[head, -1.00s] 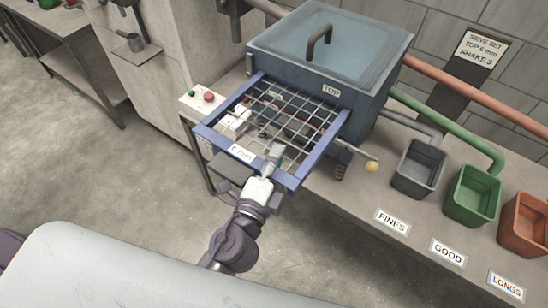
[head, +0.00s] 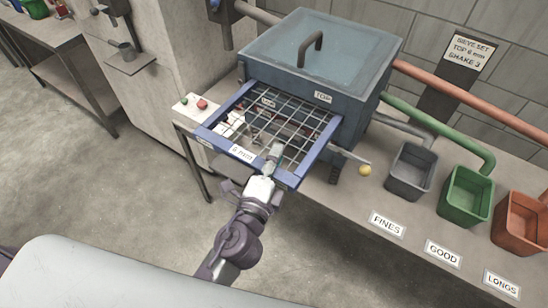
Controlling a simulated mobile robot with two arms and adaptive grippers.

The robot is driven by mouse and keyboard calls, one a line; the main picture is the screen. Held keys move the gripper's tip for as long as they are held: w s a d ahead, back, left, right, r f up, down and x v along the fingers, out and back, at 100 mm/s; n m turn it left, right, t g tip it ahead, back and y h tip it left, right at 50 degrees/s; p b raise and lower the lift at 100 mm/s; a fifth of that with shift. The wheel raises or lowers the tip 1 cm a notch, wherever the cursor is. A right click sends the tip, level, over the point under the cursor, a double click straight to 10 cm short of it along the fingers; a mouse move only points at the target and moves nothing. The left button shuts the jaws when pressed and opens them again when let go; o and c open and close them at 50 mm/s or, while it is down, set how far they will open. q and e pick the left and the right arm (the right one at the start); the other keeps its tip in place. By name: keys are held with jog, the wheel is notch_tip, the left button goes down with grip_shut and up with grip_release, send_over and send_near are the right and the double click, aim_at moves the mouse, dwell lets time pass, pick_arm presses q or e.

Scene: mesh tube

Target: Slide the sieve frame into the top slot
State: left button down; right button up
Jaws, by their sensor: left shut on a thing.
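The sieve frame (head: 311,160) is a blue square frame with a wire mesh and a "6 mm" label on its front bar. Its far edge is at the front of the blue-grey sieve box (head: 355,110), by the "TOP" label (head: 323,97); most of the frame sticks out toward me. I cannot tell how far its far end is inside the slot. My left gripper (head: 273,158) is shut on the frame's front bar, right of the label; its fingertips show above the bar. My right gripper is not in view.
A lever with a yellow knob (head: 365,170) sticks out right of the frame. Grey (head: 411,172), green (head: 466,195) and orange (head: 520,222) bins stand on the bench to the right. A control box (head: 196,107) with red and green buttons is at the left.

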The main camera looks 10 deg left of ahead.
aim_at(289, 144)
pick_arm(q)
jog(key=shift+w+d+r+p, duration=0.1)
jog(key=shift+w+d, duration=0.25)
jog(key=shift+w, duration=0.6)
jog(key=shift+w+d+f+p, duration=0.1)
jog(key=shift+w+d, duration=0.25)
jog(key=shift+w, duration=0.6)
jog(key=shift+w+d+r+p, duration=0.1)
jog(key=shift+w+d, duration=0.25)
jog(key=shift+w, duration=0.6)
jog(key=c, duration=0.9)
grip_release()
jog(key=shift+f, duration=0.2)
jog(key=shift+s, duration=0.4)
jog(key=s, duration=0.3)
jog(key=s+a, duration=0.1)
jog(key=s, duration=0.7)
jog(key=shift+s+a, duration=0.1)
jog(key=shift+a, duration=0.05)
